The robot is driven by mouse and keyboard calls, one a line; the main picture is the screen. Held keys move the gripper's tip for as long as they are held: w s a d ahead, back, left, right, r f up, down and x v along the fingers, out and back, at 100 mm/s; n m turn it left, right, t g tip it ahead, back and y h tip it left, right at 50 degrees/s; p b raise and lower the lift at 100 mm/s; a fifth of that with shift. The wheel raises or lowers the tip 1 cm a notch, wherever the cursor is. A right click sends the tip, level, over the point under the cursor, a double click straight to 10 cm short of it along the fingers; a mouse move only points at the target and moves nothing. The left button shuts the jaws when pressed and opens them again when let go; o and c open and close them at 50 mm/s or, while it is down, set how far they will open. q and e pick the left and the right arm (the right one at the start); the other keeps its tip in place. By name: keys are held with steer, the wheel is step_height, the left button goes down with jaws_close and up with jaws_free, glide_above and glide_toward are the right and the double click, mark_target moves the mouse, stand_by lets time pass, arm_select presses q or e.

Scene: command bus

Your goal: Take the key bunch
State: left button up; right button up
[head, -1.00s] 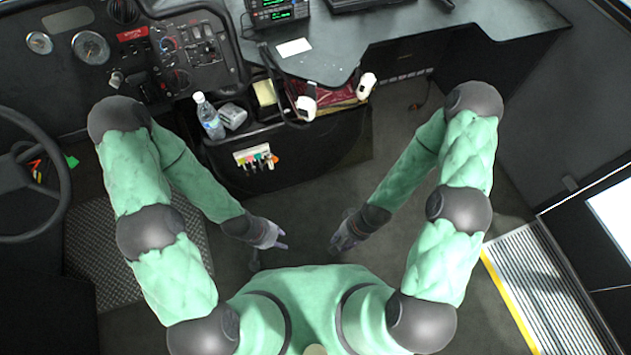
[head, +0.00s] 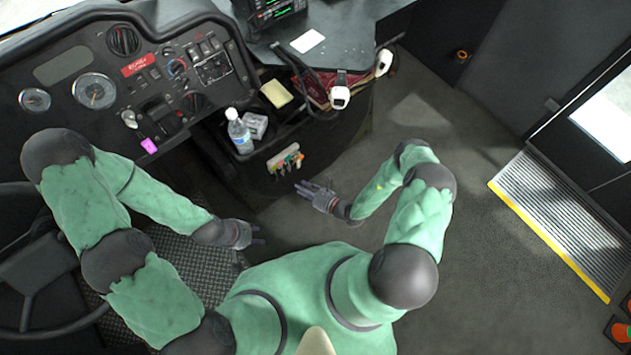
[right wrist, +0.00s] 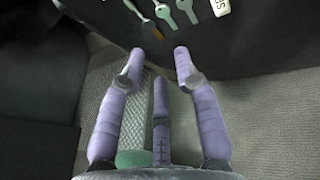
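Several keys with coloured tags hang on a small pale rack (head: 285,160) on the front of the dark console. Some of these keys (right wrist: 187,10) hang at the top edge of the right wrist view. I cannot tell whether they are one bunch. My right gripper (head: 318,190) is open and empty, just below the rack and apart from the keys; its spread fingers also show in the right wrist view (right wrist: 158,65). My left gripper (head: 256,236) looks open and empty, low beside my body. A silver item with a magenta tag (head: 149,145) hangs on the dashboard.
A water bottle (head: 240,132), a grey box (head: 256,124) and a yellow pad (head: 277,94) sit on the console above the rack. The steering wheel (head: 40,270) is at lower left. Floor (head: 440,120) is clear to the right, up to a yellow-edged step (head: 560,240).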

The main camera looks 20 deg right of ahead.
mark_target(299, 166)
steer(key=w+d+f+m+t+h, duration=0.1)
steer(key=w+d+m+t+h, duration=0.15)
steer(key=d, duration=0.25)
steer(key=shift+g+h, duration=0.25)
steer(key=shift+h, duration=0.2)
steer(key=shift+f+b+x, duration=0.15)
steer(key=shift+b+x, duration=0.3)
steer(key=shift+x, duration=1.65)
steer(key=shift+f+b+x, duration=0.1)
steer(key=shift+b+x, duration=0.3)
steer(key=shift+x, duration=1.65)
steer(key=c, duration=0.5)
steer(key=shift+r, duration=0.25)
steer(key=shift+c, duration=0.2)
steer(key=shift+s+d+p, duration=0.25)
steer(key=shift+s+p, duration=0.05)
steer(key=shift+s, duration=0.2)
